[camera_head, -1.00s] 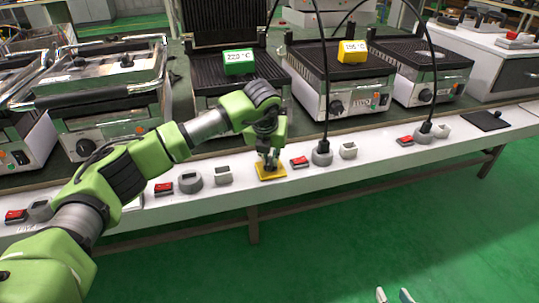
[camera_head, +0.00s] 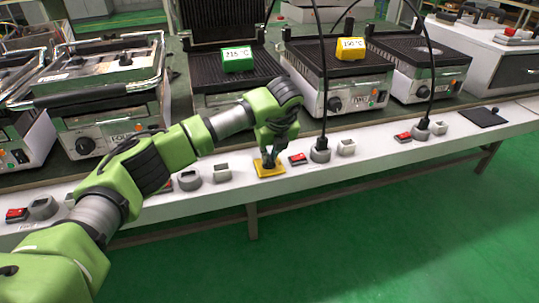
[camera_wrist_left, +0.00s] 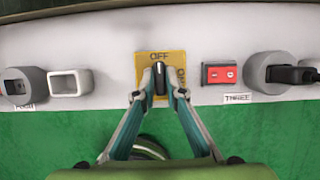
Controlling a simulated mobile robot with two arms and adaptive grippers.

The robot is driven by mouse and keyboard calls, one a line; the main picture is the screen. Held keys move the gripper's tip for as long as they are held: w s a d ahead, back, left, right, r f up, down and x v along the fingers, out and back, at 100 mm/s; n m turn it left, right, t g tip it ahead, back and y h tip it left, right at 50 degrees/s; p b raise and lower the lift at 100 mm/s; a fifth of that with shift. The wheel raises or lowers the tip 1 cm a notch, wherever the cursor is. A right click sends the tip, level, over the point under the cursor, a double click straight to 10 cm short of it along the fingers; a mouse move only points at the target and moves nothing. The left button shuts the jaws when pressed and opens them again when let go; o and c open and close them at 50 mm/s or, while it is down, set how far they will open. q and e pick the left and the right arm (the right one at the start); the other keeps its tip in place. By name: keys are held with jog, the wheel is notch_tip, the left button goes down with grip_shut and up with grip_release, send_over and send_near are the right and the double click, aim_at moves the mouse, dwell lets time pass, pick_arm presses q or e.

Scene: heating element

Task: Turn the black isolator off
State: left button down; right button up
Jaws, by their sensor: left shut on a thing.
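The black isolator is a dark upright knob (camera_wrist_left: 160,80) on a square yellow plate (camera_wrist_left: 143,72) set in the white front strip. The plate carries the word OFF at its top and another label on its right side. The plate also shows in the head view (camera_head: 263,174). My left gripper (camera_head: 268,163) is down on the plate. In the left wrist view my left gripper (camera_wrist_left: 161,92) is shut on the knob, with one fingertip on each side. The knob stands upright in that view, in line with OFF. My right gripper is not in view.
A red switch (camera_wrist_left: 219,73) and a grey socket with a black plug (camera_wrist_left: 270,73) sit right of the plate. An empty white socket (camera_wrist_left: 70,83) is on the left. Contact grills (camera_head: 335,85) stand behind the strip. Black cables (camera_head: 323,70) hang close to the gripper.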

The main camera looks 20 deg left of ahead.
pick_arm(q)
jog(key=c, duration=2.1)
grip_release()
jog(key=v, duration=1.2)
